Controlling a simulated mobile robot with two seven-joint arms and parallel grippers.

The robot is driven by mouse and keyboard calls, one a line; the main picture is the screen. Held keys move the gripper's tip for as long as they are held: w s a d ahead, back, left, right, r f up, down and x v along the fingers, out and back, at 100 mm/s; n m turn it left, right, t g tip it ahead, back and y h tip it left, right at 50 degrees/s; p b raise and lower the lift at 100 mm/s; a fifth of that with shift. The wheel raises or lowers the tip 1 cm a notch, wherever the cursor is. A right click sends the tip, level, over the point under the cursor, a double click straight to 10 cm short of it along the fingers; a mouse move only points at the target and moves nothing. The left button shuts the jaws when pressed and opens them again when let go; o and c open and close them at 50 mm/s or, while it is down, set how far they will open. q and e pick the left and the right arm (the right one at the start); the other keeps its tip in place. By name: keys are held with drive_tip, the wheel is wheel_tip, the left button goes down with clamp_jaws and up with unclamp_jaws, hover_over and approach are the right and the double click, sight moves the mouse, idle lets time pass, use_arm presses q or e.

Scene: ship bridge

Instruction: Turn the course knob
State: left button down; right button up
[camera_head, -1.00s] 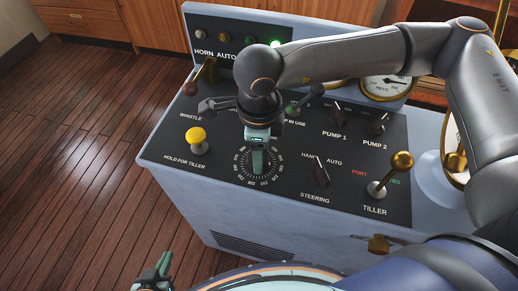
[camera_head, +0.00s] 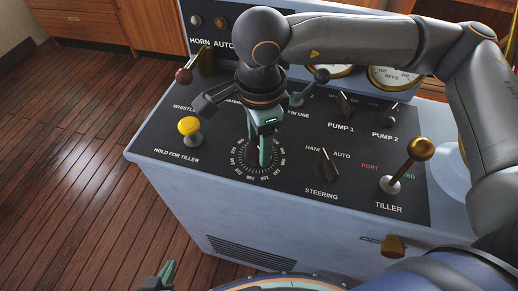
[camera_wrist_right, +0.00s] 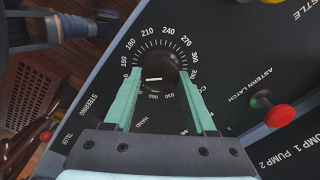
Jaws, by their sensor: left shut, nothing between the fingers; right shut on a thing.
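The course knob (camera_wrist_right: 160,68) is dark and round with a white pointer line, in the middle of a dial (camera_wrist_right: 183,42) marked in degrees. In the right wrist view it sits between the two green fingers. My right gripper (camera_head: 264,155) reaches down over the dial (camera_head: 240,163) in the head view and is shut on the knob, largely hiding it there. My left gripper (camera_head: 160,280) is shut and empty at the bottom edge of the head view, in front of the console and away from the dial.
The console top also bears a yellow hold-for-tiller knob (camera_head: 188,126), a steering switch (camera_head: 324,166), a brass tiller lever (camera_head: 412,160) and pump switches (camera_head: 345,105). A red astern latch knob (camera_wrist_right: 279,115) shows in the right wrist view. Wooden floor lies left of the console.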

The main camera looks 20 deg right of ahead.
drive_tip(key=shift+f+n+b, duration=0.15)
drive_tip(key=shift+n+b, duration=0.65)
drive_tip(key=shift+n, duration=0.1)
drive_tip(key=shift+n+b, duration=0.3)
drive_tip(key=shift+n, duration=0.1)
use_arm(q)
drive_tip(key=shift+w+d+f+h, duration=0.15)
drive_tip(key=shift+w+d+f, duration=0.15)
drive_tip(key=shift+d, duration=0.2)
drive_tip(key=shift+w+d+f+h, duration=0.15)
drive_tip(key=shift+w+d, duration=0.25)
drive_tip(key=shift+d, duration=0.05)
drive_tip(key=shift+w+r, duration=0.15)
use_arm(e)
drive_tip(key=o, duration=1.4)
drive_tip(key=shift+c, duration=0.2)
use_arm(q)
drive_tip(key=shift+f, duration=0.2)
use_arm(e)
drive_tip(key=shift+r, duration=0.2)
